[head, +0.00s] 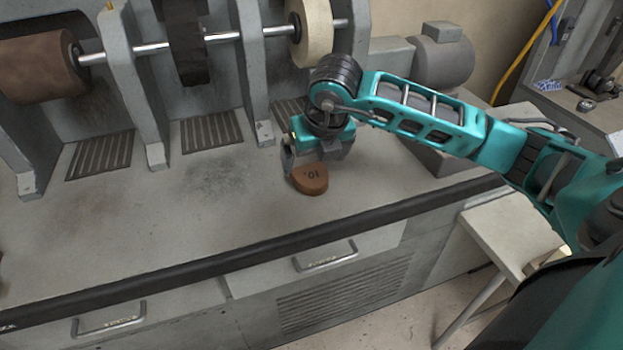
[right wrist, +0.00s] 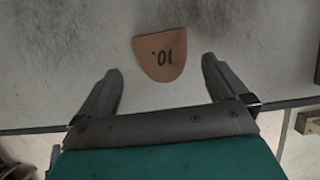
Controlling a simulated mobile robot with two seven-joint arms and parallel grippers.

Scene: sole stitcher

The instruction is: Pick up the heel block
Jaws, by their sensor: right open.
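The heel block (head: 310,178) is a brown D-shaped piece marked with dark characters, lying on the grey bench top. It also shows in the right wrist view (right wrist: 160,62), just beyond and between the two fingertips. My right gripper (head: 308,166) hangs over the bench at the heel block, and in the head view it partly covers the block's far side. In the right wrist view my right gripper (right wrist: 163,75) is open with nothing between its fingers. My left gripper is not in view.
A grinding machine with a brown roller (head: 38,68), a dark wheel and a cream wheel (head: 311,30) stands along the back of the bench. The bench's dark front edge (head: 200,262) has drawers below it. A stool (head: 512,232) stands at the right.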

